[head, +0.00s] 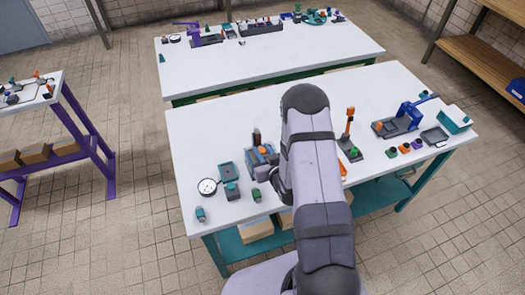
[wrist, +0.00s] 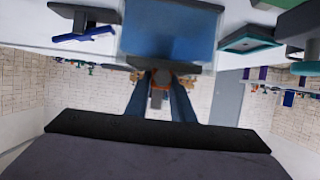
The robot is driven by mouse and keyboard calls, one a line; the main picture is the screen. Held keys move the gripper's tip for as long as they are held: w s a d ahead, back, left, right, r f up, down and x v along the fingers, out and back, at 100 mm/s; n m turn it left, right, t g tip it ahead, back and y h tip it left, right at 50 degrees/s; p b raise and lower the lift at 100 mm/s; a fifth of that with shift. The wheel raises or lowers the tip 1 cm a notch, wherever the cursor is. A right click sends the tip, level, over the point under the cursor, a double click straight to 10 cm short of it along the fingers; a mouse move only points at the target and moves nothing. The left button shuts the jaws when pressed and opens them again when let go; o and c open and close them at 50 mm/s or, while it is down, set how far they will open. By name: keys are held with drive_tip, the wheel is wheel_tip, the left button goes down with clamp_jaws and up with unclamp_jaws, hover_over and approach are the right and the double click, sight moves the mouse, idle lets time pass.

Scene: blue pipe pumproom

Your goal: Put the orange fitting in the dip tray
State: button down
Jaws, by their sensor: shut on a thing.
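My gripper (wrist: 160,88) is shut on the orange fitting (wrist: 160,76), which shows as a small orange and grey shape between the two blue fingers in the wrist view. In the head view my gripper (head: 264,155) is low over the near table's left half, partly hidden by my arm, beside a blue block-like fixture with orange on it. A shallow teal tray (head: 228,169) lies just left of it and looks like the dip tray. A teal-edged tray also shows at the upper right of the wrist view (wrist: 248,40). The fitting's contact with anything below is not clear.
A round white dish (head: 207,187), a dark teal-topped block (head: 231,190) and small green fittings (head: 256,195) crowd the left side. An upright orange tool (head: 349,122), a blue clamp (head: 408,113) and a grey tray (head: 434,136) stand right. The table's back left is clear.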

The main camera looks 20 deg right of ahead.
drive_tip(key=shift+f, duration=0.2)
drive_tip(key=c, duration=1.5)
unclamp_jaws()
drive_tip(key=shift+c, duration=0.2)
drive_tip(key=shift+r, duration=0.2)
drive_tip(key=shift+s, duration=0.1)
drive_tip(key=shift+s+r, duration=0.15)
drive_tip(key=shift+s, duration=0.15)
drive_tip(key=p+v, duration=0.2)
drive_tip(key=v, duration=0.9)
drive_tip(key=shift+r, duration=0.1)
